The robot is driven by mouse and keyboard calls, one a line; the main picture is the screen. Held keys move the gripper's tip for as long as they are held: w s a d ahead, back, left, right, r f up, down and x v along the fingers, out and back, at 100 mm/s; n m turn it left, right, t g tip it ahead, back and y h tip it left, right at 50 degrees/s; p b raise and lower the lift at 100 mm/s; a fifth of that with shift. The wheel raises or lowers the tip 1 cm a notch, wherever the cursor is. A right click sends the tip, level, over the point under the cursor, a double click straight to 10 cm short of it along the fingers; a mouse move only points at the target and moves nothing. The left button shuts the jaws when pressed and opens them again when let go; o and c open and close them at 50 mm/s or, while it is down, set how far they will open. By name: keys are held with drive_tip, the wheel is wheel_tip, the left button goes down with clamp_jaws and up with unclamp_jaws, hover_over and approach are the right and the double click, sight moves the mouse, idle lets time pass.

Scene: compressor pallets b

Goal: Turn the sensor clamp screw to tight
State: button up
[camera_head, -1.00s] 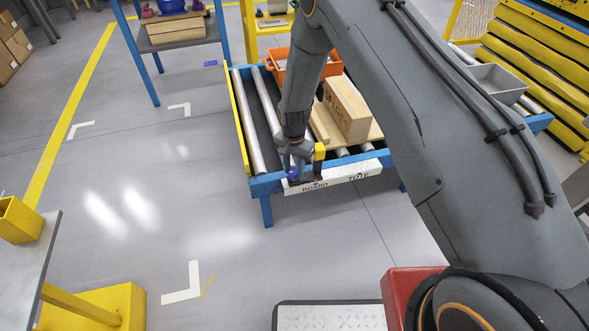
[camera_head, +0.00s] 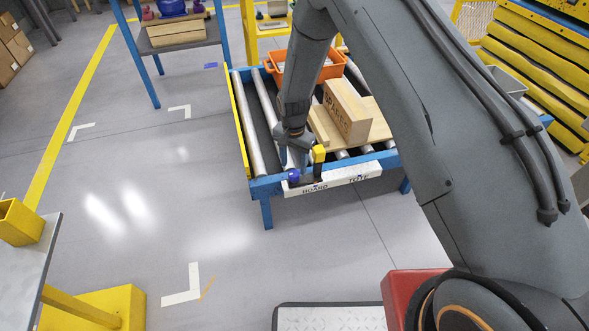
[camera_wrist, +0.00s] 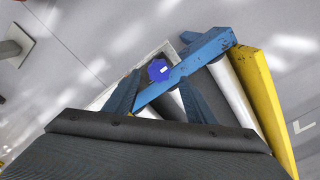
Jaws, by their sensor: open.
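A blue round knob (camera_head: 293,176), which looks like the sensor clamp screw, sits at the front rail of the roller conveyor (camera_head: 262,187). A yellow-topped sensor (camera_head: 319,154) on a dark post stands just right of it. My gripper (camera_head: 291,158) is just above and behind the knob, pointing down. In the wrist view the knob (camera_wrist: 158,70) shows between the tips of my open gripper (camera_wrist: 158,84), with a small white mark on its face. The fingers appear apart from the knob. I cannot tell how tight the screw is.
A cardboard box (camera_head: 346,112) on a wooden board and an orange tote (camera_head: 300,66) stand on the conveyor behind my gripper. A white label strip (camera_head: 333,182) runs along the front rail.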

sight(294, 173)
drive_tip(key=shift+r, duration=1.9)
